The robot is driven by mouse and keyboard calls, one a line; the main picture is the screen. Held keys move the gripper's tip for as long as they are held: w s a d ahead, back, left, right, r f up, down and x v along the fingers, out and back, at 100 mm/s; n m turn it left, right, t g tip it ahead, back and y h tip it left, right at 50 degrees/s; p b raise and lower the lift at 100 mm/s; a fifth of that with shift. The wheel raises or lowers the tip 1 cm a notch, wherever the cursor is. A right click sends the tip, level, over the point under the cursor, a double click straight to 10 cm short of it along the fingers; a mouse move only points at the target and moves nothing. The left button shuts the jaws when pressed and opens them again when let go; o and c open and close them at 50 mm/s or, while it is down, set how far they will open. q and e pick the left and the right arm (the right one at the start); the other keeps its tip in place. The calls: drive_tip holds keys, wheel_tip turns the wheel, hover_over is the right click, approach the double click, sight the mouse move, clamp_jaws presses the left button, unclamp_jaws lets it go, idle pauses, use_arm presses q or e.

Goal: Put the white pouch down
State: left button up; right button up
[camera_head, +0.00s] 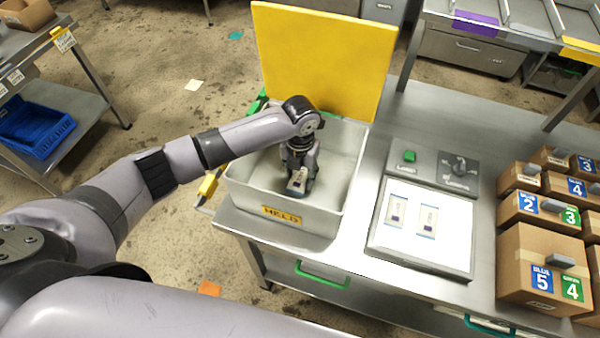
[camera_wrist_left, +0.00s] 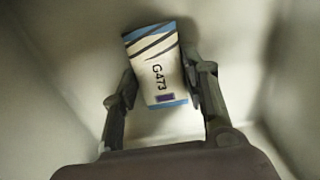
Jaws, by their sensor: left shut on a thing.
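The white pouch (camera_wrist_left: 156,68) has blue ends, dark stripes and the print "G473". My left gripper (camera_wrist_left: 160,88) is shut on it, with one finger at each side, in the left wrist view. In the head view, the left gripper (camera_head: 300,180) points down inside a pale grey bin labelled "HELD" (camera_head: 285,229), and the pouch (camera_head: 297,182) shows at its fingertips. The bin walls surround the pouch in the left wrist view. I cannot tell whether the pouch touches the bin floor. My right gripper is not in view.
A yellow lid (camera_head: 322,60) stands upright behind the bin. To the right, a white panel (camera_head: 420,250) bears two pouches (camera_head: 427,220), below a box with a green button (camera_head: 409,157). Several numbered cartons (camera_head: 540,262) stand at the far right.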

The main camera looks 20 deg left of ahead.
use_arm(q)
drive_tip(key=shift+f, duration=0.15)
drive_tip(key=o, duration=0.7)
drive_tip(key=shift+o, duration=2.2)
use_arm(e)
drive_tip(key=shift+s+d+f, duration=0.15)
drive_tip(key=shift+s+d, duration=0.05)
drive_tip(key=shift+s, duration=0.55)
